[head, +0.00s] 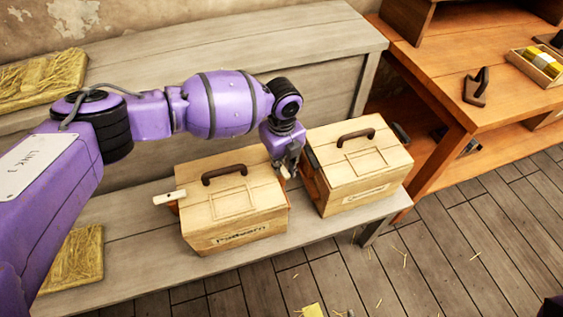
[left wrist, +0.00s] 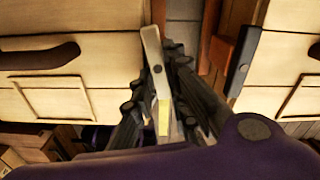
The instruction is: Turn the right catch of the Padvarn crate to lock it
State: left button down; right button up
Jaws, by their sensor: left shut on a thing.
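The Padvarn crate (head: 232,200) is pale wood with a dark handle and a name label on its front. It stands on the grey bench, and its lid also shows at the left of the left wrist view (left wrist: 88,62). Its left catch (head: 169,197) is a pale bar sticking out to the left. Its right catch (left wrist: 152,48) is a pale bar with a dark pivot and a yellow end, lying along the crate's side edge. My left gripper (head: 287,168) is shut on this catch, which is largely hidden in the head view. My right gripper is not in view.
A second similar crate (head: 357,172) stands close on the right, leaving a narrow gap around my left gripper. The grey bench (head: 330,225) has a bare front strip. An orange-brown workbench (head: 440,75) stands at the right. Straw bales (head: 45,80) lie at the left.

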pick_arm(q)
jog(key=shift+d+r+n+p, duration=0.1)
jog(key=shift+r+n+p, duration=0.1)
jog(key=shift+n+p, duration=0.5)
jog(key=shift+w+n, duration=0.1)
jog(key=shift+n, duration=0.6)
jog(key=n+p, duration=0.1)
jog(key=n, duration=0.1)
jog(key=n+p, duration=0.1)
jog(key=n, duration=0.2)
jog(key=shift+w+d, duration=0.15)
jog(key=shift+w, duration=0.05)
jog(key=n+p, duration=0.1)
jog(key=n, duration=0.3)
jog(key=shift+w+f+n+p, duration=0.1)
jog(key=shift+w+n+p, duration=0.1)
jog(key=shift+n+p, duration=0.15)
jog(key=shift+w+n+p, duration=0.15)
jog(key=shift+n+p, duration=0.3)
jog(key=shift+n, duration=1)
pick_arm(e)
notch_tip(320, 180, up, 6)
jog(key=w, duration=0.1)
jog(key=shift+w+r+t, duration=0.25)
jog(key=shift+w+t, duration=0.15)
pick_arm(q)
jog(key=shift+f, duration=0.1)
jog(key=c, duration=1.7)
grip_release()
